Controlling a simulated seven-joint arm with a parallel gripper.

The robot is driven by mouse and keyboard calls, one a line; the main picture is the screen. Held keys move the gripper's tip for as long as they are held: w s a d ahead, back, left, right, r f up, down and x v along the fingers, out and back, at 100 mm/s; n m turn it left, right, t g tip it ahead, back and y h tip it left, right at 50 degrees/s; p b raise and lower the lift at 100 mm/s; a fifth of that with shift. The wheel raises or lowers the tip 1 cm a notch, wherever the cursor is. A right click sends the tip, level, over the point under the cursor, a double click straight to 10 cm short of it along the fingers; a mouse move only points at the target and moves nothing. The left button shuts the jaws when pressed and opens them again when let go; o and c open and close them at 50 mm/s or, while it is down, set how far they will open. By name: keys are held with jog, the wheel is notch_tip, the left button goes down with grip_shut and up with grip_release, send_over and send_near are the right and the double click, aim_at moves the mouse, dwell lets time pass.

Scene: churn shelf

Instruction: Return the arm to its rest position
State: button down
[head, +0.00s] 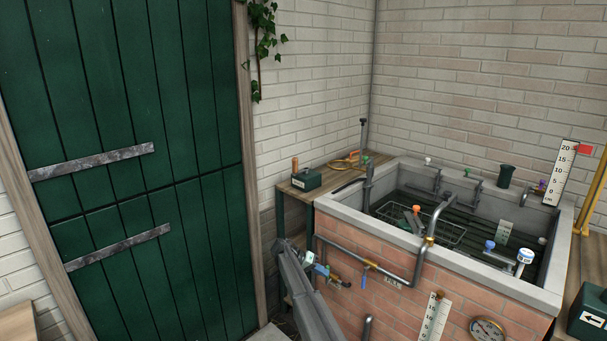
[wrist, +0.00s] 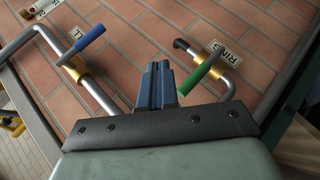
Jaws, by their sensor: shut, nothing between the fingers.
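My gripper (wrist: 156,72) shows in the wrist view with its blue fingers together and nothing between them. It points toward the brick front, close to a green-handled valve (wrist: 199,74) on its right. I cannot tell whether the fingers touch that handle. A blue-handled valve (wrist: 83,44) on a grey pipe is apart from the fingers, to the upper left. In the head view my grey arm reaches up from the bottom middle, beside the left end of the brick basin (head: 430,270). Its small gripper end is hard to make out there among the pipes.
A grey pipe (head: 385,270) runs along the basin front. A wooden side shelf (head: 322,192) holds a dark green box (head: 306,180). A wire basket (head: 436,234) sits inside the basin. A large green door (head: 140,150) is at the left, with open room before it.

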jog(key=s+a+f+n+y, duration=0.1)
jog(key=s+f+n+y, duration=0.45)
jog(key=s, duration=0.85)
jog(key=s+a+f+n+y, duration=0.2)
jog(key=s+f+y, duration=0.1)
jog(key=s+f, duration=0.8)
jog(key=s+d+f+m+g, duration=0.1)
jog(key=s+d+f+g, duration=0.1)
jog(key=s, duration=1.4)
jog(key=s+d+f+m+g+y, duration=0.1)
jog(key=s+d, duration=0.4)
jog(key=s, duration=1.2)
jog(key=s+d+f+m+g+y, duration=0.1)
jog(key=s+d+f+g, duration=0.2)
jog(key=s, duration=1.3)
jog(key=shift+s+d+f+g, duration=0.3)
jog(key=shift+s+d+f, duration=0.1)
jog(key=shift+d+f, duration=0.25)
jog(key=c, duration=1.9)
grip_release()
jog(key=shift+y, duration=0.25)
